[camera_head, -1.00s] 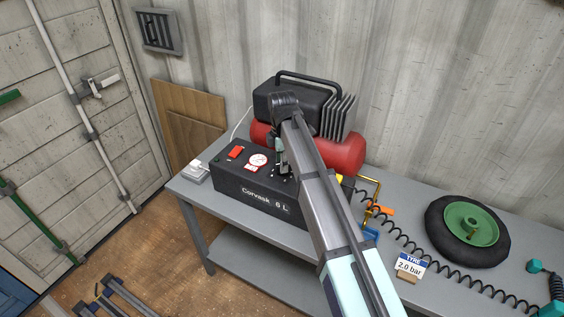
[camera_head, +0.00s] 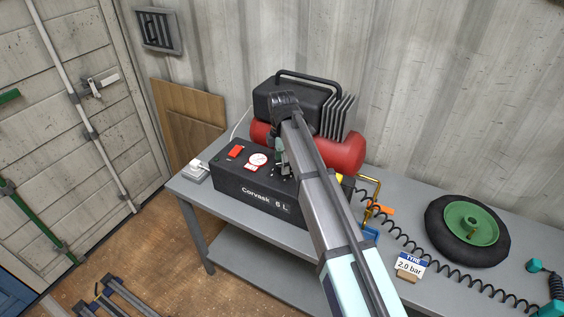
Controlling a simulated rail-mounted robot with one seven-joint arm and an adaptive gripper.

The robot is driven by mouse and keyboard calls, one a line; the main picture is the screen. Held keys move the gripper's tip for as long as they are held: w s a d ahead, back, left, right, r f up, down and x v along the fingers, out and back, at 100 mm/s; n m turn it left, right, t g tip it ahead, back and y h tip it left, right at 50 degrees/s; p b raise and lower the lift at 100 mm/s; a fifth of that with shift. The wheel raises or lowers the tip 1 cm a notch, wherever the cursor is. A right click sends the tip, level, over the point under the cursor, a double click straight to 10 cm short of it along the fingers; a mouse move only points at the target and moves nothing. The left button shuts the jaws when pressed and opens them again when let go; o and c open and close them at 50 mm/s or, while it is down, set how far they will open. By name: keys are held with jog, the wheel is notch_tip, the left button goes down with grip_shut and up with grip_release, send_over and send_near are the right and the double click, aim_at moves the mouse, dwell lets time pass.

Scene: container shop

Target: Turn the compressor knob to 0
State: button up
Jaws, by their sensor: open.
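The compressor (camera_head: 252,192) stands on the grey workbench, with a black control box in front, a red tank (camera_head: 342,153) and a black motor housing behind. A red switch (camera_head: 235,152) and a round white gauge (camera_head: 258,159) sit on the box's top panel. My arm reaches over the box from the lower right. My gripper (camera_head: 281,168) points down at the panel just right of the gauge, and its jaws are open. The knob is hidden or too small to make out beside the gripper. I cannot tell whether the fingers touch it.
A wheel with a green hub (camera_head: 468,223) lies on the workbench (camera_head: 312,236) at the right. A "TYRE 2.0 bar" sign (camera_head: 410,266) and a coiled black hose (camera_head: 440,266) are nearby. A small white box (camera_head: 197,169) sits at the bench's left end.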

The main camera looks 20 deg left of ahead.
notch_tip(320, 180, up, 12)
dwell(0.6)
